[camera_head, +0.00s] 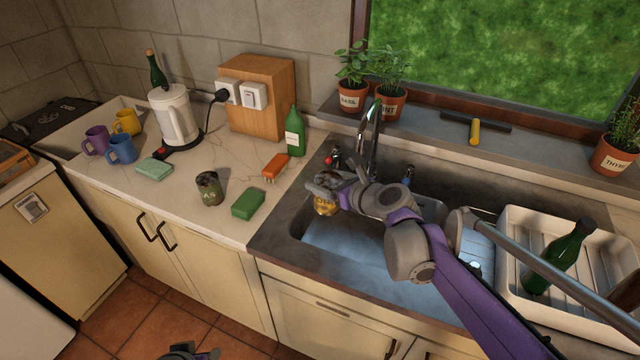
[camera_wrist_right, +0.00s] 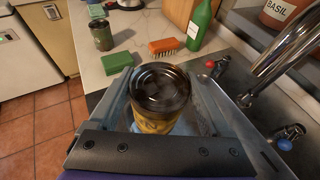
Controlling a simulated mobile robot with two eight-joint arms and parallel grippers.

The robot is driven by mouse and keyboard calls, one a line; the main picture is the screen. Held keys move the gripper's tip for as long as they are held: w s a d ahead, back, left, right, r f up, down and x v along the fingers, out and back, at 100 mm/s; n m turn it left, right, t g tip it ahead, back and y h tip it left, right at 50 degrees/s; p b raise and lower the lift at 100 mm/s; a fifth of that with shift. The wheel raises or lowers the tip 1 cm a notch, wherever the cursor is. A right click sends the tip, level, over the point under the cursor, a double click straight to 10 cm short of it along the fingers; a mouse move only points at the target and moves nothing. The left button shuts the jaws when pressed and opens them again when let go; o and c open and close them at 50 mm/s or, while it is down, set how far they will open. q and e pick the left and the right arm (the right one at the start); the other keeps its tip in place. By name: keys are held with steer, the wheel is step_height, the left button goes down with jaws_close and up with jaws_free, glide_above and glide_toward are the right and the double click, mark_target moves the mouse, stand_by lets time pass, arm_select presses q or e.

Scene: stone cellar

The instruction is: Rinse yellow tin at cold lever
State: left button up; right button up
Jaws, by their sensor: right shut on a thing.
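The yellow tin (camera_head: 325,208) is in my right gripper (camera_head: 326,190), held over the left part of the sink (camera_head: 285,235). The wrist view shows the tin (camera_wrist_right: 158,122) upright between the fingers, its top dark and grimy. The tap (camera_head: 370,140) stands behind and to the right of the tin. The cold lever, with a blue mark (camera_head: 408,173), is right of the tap; it also shows in the wrist view (camera_wrist_right: 291,132). The red-marked lever (camera_head: 333,158) is on the left. My left gripper (camera_head: 189,352) is partly cut off at the bottom edge, its jaw opening unclear.
A green sponge (camera_head: 249,203), a dark green tin (camera_head: 208,190), an orange brush (camera_head: 275,167) and a green bottle (camera_head: 294,133) stand left of the sink. A white rack (camera_head: 515,225) with a bottle is on the right. Potted herbs line the sill.

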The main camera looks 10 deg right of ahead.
steer(key=w+d+f, duration=0.2)
steer(key=w+d, duration=0.4)
steer(key=d, duration=0.2)
steer(key=shift+d, duration=0.3)
stand_by(0.4)
